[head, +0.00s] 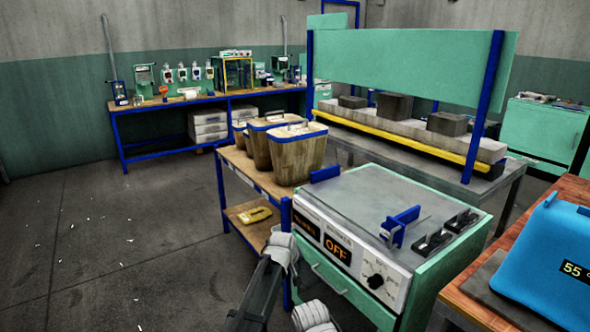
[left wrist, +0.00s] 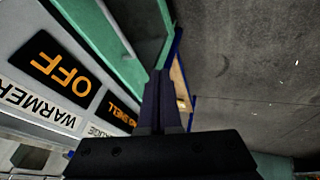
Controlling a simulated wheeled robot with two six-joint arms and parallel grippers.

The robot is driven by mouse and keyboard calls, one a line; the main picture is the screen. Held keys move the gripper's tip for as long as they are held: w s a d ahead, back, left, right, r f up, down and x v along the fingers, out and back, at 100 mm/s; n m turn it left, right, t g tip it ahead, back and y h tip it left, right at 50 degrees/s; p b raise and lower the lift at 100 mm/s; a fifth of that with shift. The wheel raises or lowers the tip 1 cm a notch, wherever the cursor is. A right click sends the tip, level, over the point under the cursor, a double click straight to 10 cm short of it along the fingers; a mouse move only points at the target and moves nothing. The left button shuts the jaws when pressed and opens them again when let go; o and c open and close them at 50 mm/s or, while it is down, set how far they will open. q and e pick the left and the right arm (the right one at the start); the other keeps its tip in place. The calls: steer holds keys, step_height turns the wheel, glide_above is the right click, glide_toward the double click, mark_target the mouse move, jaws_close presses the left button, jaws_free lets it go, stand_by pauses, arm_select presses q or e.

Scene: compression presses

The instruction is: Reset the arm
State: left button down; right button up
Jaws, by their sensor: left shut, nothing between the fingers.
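My left arm (head: 262,290) reaches up from the bottom middle of the head view, in front of the green machine (head: 440,270); I cannot make out its fingers there. In the left wrist view my left gripper (left wrist: 163,75) is shut and empty, its two dark fingers together. The machine's white front panel, with an orange OFF display (head: 337,248), is beside the fingers; the display also shows large and upside down in the wrist view (left wrist: 62,75). I see no contact between fingers and machine. My right gripper is not in view.
A wooden cart (head: 240,171) with several blue-rimmed bins stands behind the machine; a yellow device (head: 255,215) lies on its lower shelf. A wooden table (head: 530,255) with a blue case (head: 550,265) is at right. The floor (head: 100,240) at left is mostly clear.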

arm_select(q)
steer(key=s+a+f+m+g+y, duration=0.1)
steer(key=s+a+g, duration=0.1)
steer(key=s+a, duration=0.6)
steer(key=s+a+f+m+g, duration=0.1)
steer(key=s+a+m, duration=0.15)
steer(key=s, duration=0.85)
steer(key=s+a+f+m+g+y, duration=0.1)
steer(key=s+a+g, duration=0.1)
steer(key=s+a, duration=0.65)
steer(key=s+d+r+m+p, duration=0.1)
steer(key=s+d+r+p, duration=0.1)
steer(key=d+r+p, duration=0.2)
steer(key=s+d+r+m+g+p, duration=0.1)
steer(key=s+d+r+p, duration=0.2)
steer(key=r+p, duration=0.7)
steer(key=s+d+r+m+p, duration=0.2)
steer(key=d+r+p, duration=0.3)
steer(key=r+p, duration=0.2)
steer(key=shift+s+d+r+y+p, duration=0.15)
steer(key=shift+d+r+y+p, duration=0.15)
steer(key=shift+r+y+p, duration=0.1)
steer(key=shift+f, duration=0.1)
steer(key=shift+d, duration=0.15)
